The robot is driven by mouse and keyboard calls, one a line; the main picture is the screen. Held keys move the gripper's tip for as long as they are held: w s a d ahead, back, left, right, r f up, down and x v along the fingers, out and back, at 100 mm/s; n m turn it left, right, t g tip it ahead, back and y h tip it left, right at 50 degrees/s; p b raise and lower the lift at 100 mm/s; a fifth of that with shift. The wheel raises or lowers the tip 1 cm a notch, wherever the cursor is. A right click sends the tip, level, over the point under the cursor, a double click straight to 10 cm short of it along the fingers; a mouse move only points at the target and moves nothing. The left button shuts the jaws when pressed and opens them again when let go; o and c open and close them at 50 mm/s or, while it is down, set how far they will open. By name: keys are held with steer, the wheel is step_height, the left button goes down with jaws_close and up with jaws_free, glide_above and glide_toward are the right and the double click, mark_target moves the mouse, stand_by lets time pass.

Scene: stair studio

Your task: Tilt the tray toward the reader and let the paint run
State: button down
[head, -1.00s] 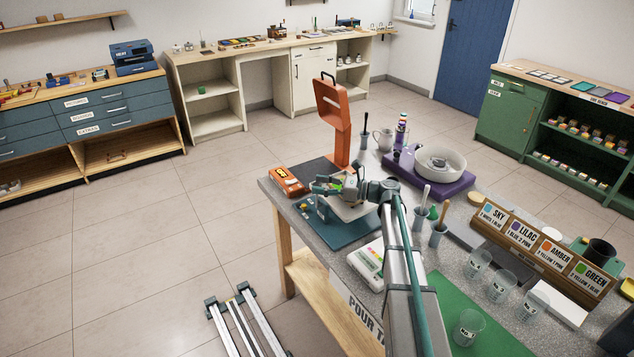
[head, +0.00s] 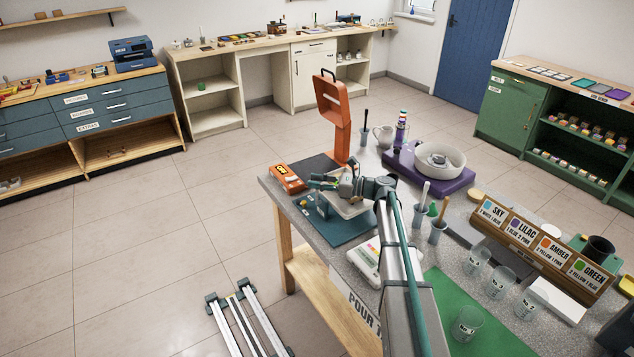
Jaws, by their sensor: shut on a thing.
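A white tray (head: 352,208) sits partly behind my wrist, over a dark teal mat (head: 338,232) at the far-left end of the grey table. My gripper (head: 324,183) is at the tray's far side and appears shut on it. The grip itself is small and partly hidden. I cannot tell how far the tray is tilted, and no running paint can be made out. A tall orange stand (head: 342,142) with a slotted head rises just behind the tray. I cannot tell which is the reader.
A purple base with a white bowl (head: 453,161) stands right of my arm.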

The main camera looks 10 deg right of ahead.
steer(key=shift+s+d+f+n+y+b, duration=0.15)
steer(key=shift+s+f+n+y+b, duration=0.2)
steer(key=shift+b, duration=0.7)
steer(key=shift+s+d+r+n+y+b, duration=0.1)
steer(key=shift+s+d+n+y+b, duration=0.05)
steer(key=shift+s+n+y+b, duration=0.3)
steer(key=shift+s+d+r+n+y+b, duration=0.1)
steer(key=shift+s+n+b, duration=0.1)
steer(key=shift+b, duration=0.35)
steer(key=c, duration=0.9)
jaws_free()
